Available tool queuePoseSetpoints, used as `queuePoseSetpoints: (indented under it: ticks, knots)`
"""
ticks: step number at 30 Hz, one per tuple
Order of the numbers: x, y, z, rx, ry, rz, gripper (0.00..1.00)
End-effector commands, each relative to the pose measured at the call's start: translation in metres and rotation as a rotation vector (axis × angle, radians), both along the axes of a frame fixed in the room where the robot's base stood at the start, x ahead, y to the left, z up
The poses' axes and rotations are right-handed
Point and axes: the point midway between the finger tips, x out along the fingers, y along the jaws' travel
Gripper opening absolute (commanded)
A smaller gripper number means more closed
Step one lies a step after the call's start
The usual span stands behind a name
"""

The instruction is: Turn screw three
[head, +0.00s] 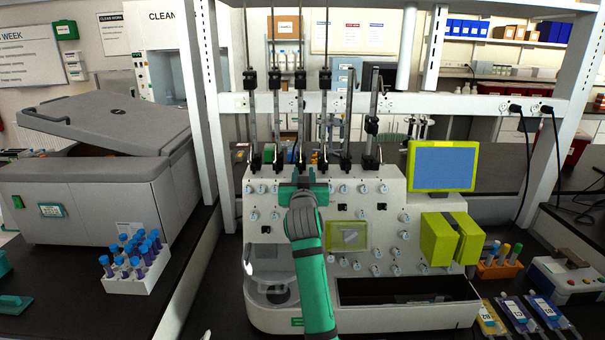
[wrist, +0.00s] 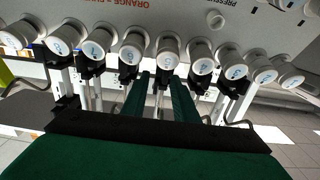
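The cell processor (head: 262,205) is a white machine with several small white knob-like screws on its front, such as one in the head view (head: 364,189). A middle screw (wrist: 168,52) lies just past my fingertips, in line with the gap. My gripper (wrist: 162,82) has its two green fingers apart with nothing clearly held between them. In the head view my gripper (head: 303,174) is at the upper front of the machine and hides the screws behind it.
Several upright poles (head: 300,110) rise behind the machine. A screen (head: 444,167) and a yellow-green box (head: 452,239) are on its right. A rack of blue-capped tubes (head: 135,262) stands left; bagged items (head: 520,315) and a tube holder (head: 499,262) are right.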

Motion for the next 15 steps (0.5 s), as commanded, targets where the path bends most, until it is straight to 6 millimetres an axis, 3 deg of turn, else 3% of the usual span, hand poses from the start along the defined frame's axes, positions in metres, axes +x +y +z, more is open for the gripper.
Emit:
queuePoseSetpoints:
  ticks: [6, 15]
  knots:
    - [0.014, 0.008, 0.0, -0.001, 0.001, 0.008, 0.27]
    - [0.015, 0.008, 0.0, -0.001, 0.001, 0.009, 0.27]
